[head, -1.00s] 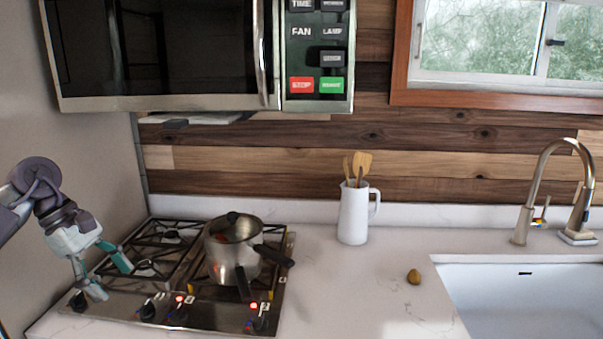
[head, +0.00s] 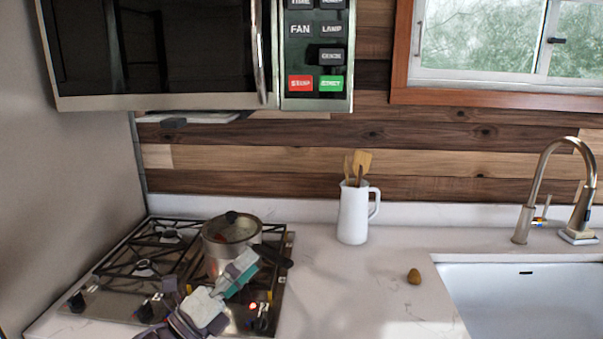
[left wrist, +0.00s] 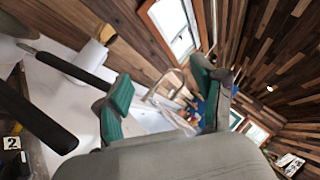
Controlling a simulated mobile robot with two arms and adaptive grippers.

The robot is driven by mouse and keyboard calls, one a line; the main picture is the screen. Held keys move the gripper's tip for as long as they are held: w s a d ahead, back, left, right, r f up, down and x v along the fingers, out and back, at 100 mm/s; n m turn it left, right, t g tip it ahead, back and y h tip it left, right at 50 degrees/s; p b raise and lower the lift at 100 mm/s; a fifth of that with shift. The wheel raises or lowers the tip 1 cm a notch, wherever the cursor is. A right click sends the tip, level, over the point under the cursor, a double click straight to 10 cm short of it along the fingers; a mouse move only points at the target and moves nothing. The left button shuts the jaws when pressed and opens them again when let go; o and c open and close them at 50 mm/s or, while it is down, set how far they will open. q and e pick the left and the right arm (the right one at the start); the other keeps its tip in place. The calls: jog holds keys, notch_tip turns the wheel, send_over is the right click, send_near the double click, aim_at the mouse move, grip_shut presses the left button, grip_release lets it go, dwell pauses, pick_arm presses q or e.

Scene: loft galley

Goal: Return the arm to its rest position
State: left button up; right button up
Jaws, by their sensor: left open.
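My left gripper (head: 238,275) is low in the head view, in front of the steel pot (head: 216,259) and over the stove's right front area. Its teal fingers point up and to the right, apart and empty. In the left wrist view my left gripper (left wrist: 162,85) is also open, with nothing between the fingers. The pot stands on the cooktop with its lid on. My gripper hides part of its lower right side and front handle; I cannot tell if they touch. My right gripper is not in view.
The gas cooktop (head: 110,304) has a red light lit at its right front. The sink (head: 520,300) is right; the microwave (head: 160,102) hangs above.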

pick_arm(q)
jog(key=s+a+f+n+g+y, duration=0.1)
jog(key=s+a+f+n+y, duration=0.35)
jog(key=f+n+y, duration=0.6)
jog(key=s+a+f+n+y, duration=0.3)
jog(key=a+f+n+y, duration=0.4)
jog(key=n, duration=0.6)
jog(key=s+f+n+g+h, duration=0.1)
jog(key=s+f+n+g, duration=0.45)
jog(key=s, duration=0.65)
jog(key=s+f+n+g+h, duration=0.1)
jog(key=s+f+n+g, duration=0.1)
jog(key=s+f+g, duration=0.7)
jog(key=s+f+t+b, duration=0.1)
jog(key=s+f+b, duration=0.15)
jog(key=f, duration=1.35)
jog(key=s+f+t+b, duration=0.1)
jog(key=s+f+b, duration=0.15)
jog(key=f, duration=1.35)
jog(key=s+a+f+g+b, duration=0.1)
jog(key=s+f+b, duration=0.3)
jog(key=s+f, duration=1.1)
notch_tip(320, 180, down, 4)
jog(key=shift+s+a+f+m+g+b, duration=0.1)
jog(key=shift+s+a+m+g+b, duration=0.2)
jog(key=shift+a, duration=0.2)
